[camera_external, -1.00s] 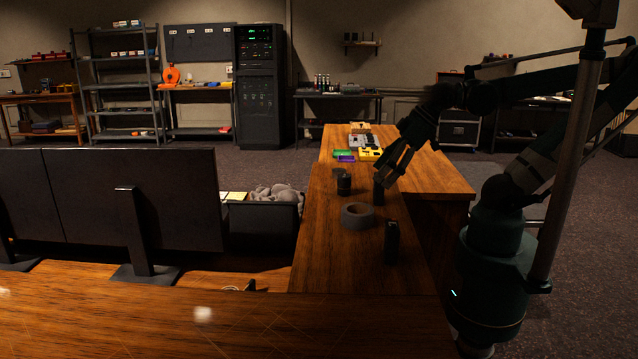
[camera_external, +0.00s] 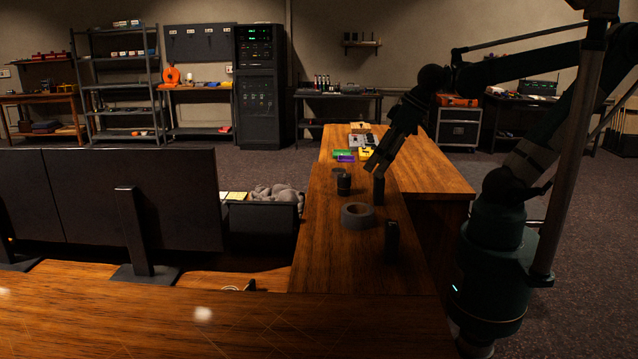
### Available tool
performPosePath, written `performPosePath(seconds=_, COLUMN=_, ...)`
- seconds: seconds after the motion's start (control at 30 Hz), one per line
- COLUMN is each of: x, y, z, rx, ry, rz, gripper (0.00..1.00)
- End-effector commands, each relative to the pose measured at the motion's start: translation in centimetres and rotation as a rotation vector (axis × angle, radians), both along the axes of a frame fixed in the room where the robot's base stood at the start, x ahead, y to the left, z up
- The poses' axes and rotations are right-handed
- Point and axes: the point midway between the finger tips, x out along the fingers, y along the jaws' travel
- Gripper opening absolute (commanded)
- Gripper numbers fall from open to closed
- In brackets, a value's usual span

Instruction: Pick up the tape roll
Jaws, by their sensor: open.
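The tape roll (camera_external: 357,222) is a grey ring lying flat on the wooden desk, with its round hole facing up. My gripper (camera_external: 377,170) is in the air above the desk, tilted downward. In the picture it is above and a little right of the tape roll, and apart from it. The gripper is open, and nothing shows between its fingers. The fingers are dark and small, so their detail is hard to see.
A dark upright object (camera_external: 391,241) stands right of the tape roll. Another dark upright object (camera_external: 379,190) stands behind it, close below my gripper in the picture. A dark cup-like item (camera_external: 344,184) stands behind left. Green and yellow items lie farther back. Desk (camera_external: 335,265) in front is clear.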

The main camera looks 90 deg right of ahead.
Motion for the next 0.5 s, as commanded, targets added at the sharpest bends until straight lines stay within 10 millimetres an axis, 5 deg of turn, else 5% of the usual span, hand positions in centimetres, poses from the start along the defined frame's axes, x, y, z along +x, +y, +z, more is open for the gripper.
performPosePath(seconds=0.5, x=2.6, y=2.2, z=0.5, rx=0.072, ry=0.153, rz=-0.394, gripper=0.79)
